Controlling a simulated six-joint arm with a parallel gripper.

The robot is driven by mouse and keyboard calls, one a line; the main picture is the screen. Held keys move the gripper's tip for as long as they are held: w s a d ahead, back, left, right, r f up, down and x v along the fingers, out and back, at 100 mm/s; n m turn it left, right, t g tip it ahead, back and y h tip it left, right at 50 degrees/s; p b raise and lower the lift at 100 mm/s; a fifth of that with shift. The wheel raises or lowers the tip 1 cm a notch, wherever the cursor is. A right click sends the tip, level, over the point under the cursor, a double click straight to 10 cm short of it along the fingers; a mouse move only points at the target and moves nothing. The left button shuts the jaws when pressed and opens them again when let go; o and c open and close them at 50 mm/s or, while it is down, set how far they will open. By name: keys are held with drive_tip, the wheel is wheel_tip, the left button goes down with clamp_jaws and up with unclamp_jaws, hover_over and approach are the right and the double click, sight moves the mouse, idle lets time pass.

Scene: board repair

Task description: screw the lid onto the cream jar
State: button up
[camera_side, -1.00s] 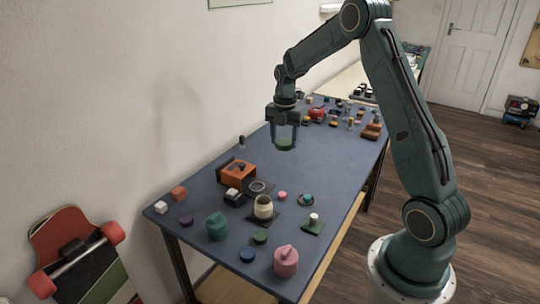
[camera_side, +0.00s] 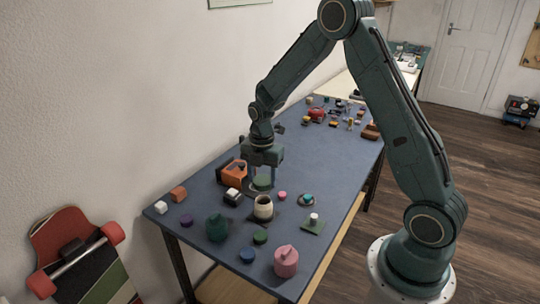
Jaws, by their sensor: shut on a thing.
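The cream jar (camera_side: 263,209) stands upright and open-topped on a dark square base in the middle of the near half of the blue table. My gripper (camera_side: 262,174) is shut on a green round lid (camera_side: 262,183), held level between the fingers. In the picture the lid is just above the jar's mouth, with a small gap between them. I cannot tell from this one view whether it is over the jar or behind it. The lid and fingers partly cover the dark ring mat behind the jar.
An orange box (camera_side: 233,172) stands close left of my gripper. A dark green pot (camera_side: 217,228) and a pink pot (camera_side: 286,261) stand nearer the front. A green pad (camera_side: 313,226) with a white-topped peg is to the right. Several small items crowd the far end; the table's middle stretch is clear.

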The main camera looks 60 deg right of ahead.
drive_tip(key=shift+f, duration=0.15)
drive_tip(key=shift+f, duration=1.75)
drive_tip(key=shift+f, duration=1.35)
idle(3.0)
idle(0.3)
drive_tip(key=o, duration=1)
drive_tip(key=c, duration=1)
